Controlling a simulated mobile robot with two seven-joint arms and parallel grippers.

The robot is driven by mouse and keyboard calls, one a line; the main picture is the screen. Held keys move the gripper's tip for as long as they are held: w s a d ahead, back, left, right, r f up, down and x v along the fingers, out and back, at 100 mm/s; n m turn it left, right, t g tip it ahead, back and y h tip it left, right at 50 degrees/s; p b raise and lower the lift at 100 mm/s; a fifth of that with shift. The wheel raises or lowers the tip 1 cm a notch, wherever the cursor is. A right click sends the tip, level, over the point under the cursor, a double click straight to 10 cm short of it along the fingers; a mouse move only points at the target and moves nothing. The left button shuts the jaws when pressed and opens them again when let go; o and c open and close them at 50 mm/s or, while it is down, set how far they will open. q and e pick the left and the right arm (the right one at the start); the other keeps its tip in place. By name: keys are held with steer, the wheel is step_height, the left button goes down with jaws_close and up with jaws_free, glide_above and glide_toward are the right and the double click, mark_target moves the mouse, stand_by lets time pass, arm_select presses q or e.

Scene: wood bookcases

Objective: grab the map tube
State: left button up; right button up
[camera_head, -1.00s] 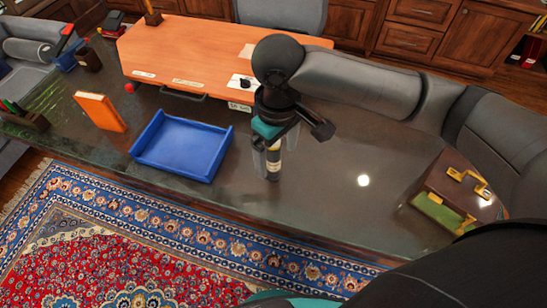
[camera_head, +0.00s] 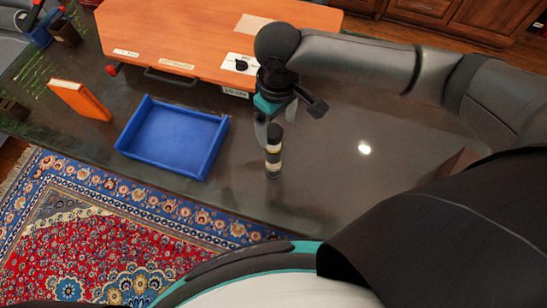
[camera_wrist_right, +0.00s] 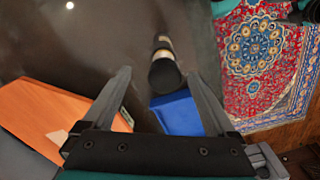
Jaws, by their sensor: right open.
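The map tube (camera_head: 273,160) is a short black cylinder with cream bands, standing upright on the dark desk in the head view. In the right wrist view the tube (camera_wrist_right: 162,50) shows between the two fingertips, its dark top end toward the camera. My right gripper (camera_head: 277,128) is open, just behind and above the tube's top in the head view. The right gripper (camera_wrist_right: 160,74) holds nothing; I cannot tell whether a finger touches the tube. My left gripper is not in view.
A blue tray (camera_head: 174,138) lies left of the tube, with an orange book (camera_head: 80,100) further left. An orange desk-top case (camera_head: 195,40) with labels lies behind. The dark desk (camera_head: 325,180) is clear right of the tube. A patterned rug (camera_head: 110,240) lies below the front edge.

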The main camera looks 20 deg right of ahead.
mark_target(276, 130)
step_height(276, 130, down, 3)
steer(key=shift+r, duration=0.2)
steer(key=shift+a+f, duration=0.1)
steer(key=shift+f, duration=0.35)
steer(key=f, duration=0.3)
steer(key=shift+a+f+b, duration=0.3)
steer(key=shift+f+b, duration=0.05)
steer(key=shift+f, duration=0.55)
steer(key=c, duration=0.4)
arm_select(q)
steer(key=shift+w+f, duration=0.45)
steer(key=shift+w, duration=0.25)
arm_select(e)
jaws_close()
